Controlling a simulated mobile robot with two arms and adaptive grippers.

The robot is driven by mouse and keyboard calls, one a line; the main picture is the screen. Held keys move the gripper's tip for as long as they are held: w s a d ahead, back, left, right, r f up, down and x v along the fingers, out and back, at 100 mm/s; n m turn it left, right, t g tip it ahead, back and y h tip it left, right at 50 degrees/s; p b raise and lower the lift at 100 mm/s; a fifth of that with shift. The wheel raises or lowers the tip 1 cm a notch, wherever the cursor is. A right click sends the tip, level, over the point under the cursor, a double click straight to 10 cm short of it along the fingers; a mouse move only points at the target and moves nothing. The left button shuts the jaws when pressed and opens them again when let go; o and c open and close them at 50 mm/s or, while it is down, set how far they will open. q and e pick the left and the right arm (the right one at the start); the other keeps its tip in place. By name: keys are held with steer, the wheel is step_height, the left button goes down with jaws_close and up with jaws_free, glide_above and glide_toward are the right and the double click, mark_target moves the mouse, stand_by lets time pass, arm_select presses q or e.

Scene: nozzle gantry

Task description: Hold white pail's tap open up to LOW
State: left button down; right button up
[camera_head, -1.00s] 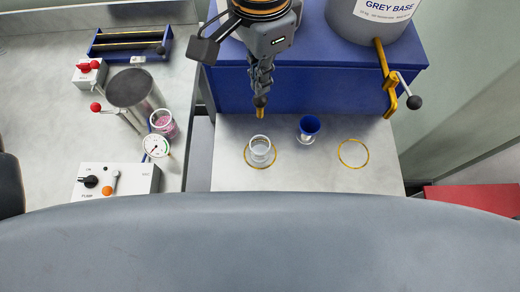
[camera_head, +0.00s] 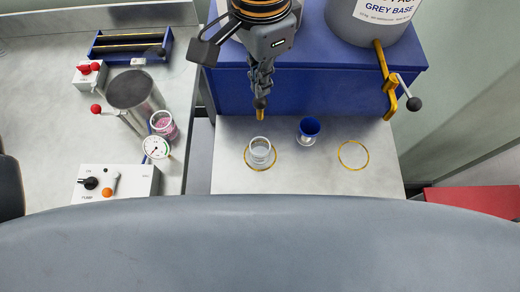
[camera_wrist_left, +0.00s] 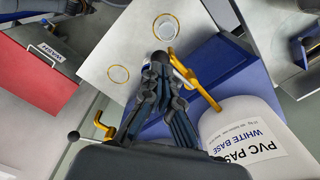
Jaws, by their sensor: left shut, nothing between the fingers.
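The white pail (camera_wrist_left: 260,135) shows in the wrist view at bottom right, labelled WHITE BASE; my arm hides it in the head view. Its yellow tap (camera_wrist_left: 198,78) ends in a spout, seen in the head view (camera_head: 260,114). A dark ball, seemingly the tap's handle end, is at my fingertips. My left gripper (camera_head: 262,88) is shut, with nothing between its fingers, at or against that ball; contact is unclear. A clear cup (camera_head: 260,150) with pale contents stands in a yellow ring just in front of the spout. Its LOW mark is unreadable. My right gripper is not in view.
A blue-rimmed cup (camera_head: 309,127) stands right of the clear cup, then an empty yellow ring (camera_head: 353,155). The grey pail (camera_head: 365,25) has a yellow tap (camera_head: 386,80) with a dark ball handle. A gauge (camera_head: 156,147) and switch box (camera_head: 118,182) are at left.

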arm_select(q)
steer(key=shift+f, duration=0.1)
stand_by(0.3)
steer(key=shift+f+b, duration=0.75)
steer(key=shift+f, duration=1.3)
steer(key=shift+r, duration=0.1)
stand_by(1.2)
step_height(320, 180, up, 4)
steer(key=p, duration=0.5)
steer(key=shift+r, duration=0.15)
stand_by(0.3)
